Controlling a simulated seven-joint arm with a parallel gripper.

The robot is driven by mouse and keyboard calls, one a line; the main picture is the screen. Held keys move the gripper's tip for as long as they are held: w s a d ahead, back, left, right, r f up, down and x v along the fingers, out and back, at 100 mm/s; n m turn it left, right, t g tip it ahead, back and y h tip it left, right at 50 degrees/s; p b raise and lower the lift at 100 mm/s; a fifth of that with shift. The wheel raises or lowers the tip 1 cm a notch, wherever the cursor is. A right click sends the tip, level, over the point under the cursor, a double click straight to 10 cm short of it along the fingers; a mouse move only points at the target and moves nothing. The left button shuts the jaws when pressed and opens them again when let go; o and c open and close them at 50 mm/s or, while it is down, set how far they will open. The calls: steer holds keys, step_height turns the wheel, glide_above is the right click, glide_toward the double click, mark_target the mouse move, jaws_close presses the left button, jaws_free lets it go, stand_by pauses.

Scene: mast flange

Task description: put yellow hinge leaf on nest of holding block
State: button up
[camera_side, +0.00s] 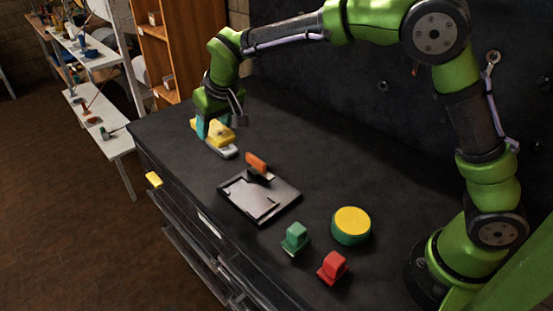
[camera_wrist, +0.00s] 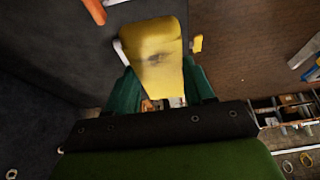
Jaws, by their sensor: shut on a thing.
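The yellow hinge leaf (camera_side: 222,136) is in my gripper (camera_side: 214,127), at the far left part of the dark bench. In the wrist view the leaf (camera_wrist: 155,55) stretches out beyond the two green fingers of my gripper (camera_wrist: 160,92), which are shut on it. The leaf has a dark smudge on its face. A pale grey piece (camera_side: 228,152) shows just under the leaf; I cannot tell whether they touch. The holding block (camera_side: 284,206), a dark plate with a recessed nest on top, lies to the right of my gripper, apart from the leaf.
An orange-handled clamp (camera_side: 257,163) stands at the holding block's back edge. A green piece (camera_side: 296,237), a red piece (camera_side: 332,267) and a yellow-topped round tub (camera_side: 351,226) stand further right. A small yellow piece (camera_side: 154,179) is at the bench's front edge.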

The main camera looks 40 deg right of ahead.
glide_above(247, 196)
steer(key=s, duration=0.1)
step_height(247, 196, down, 5)
steer(key=f, duration=0.6)
steer(key=shift+s, duration=0.2)
steer(key=shift+f, duration=2.1)
steer(key=shift+f, duration=0.15)
steer(key=o, duration=1.4)
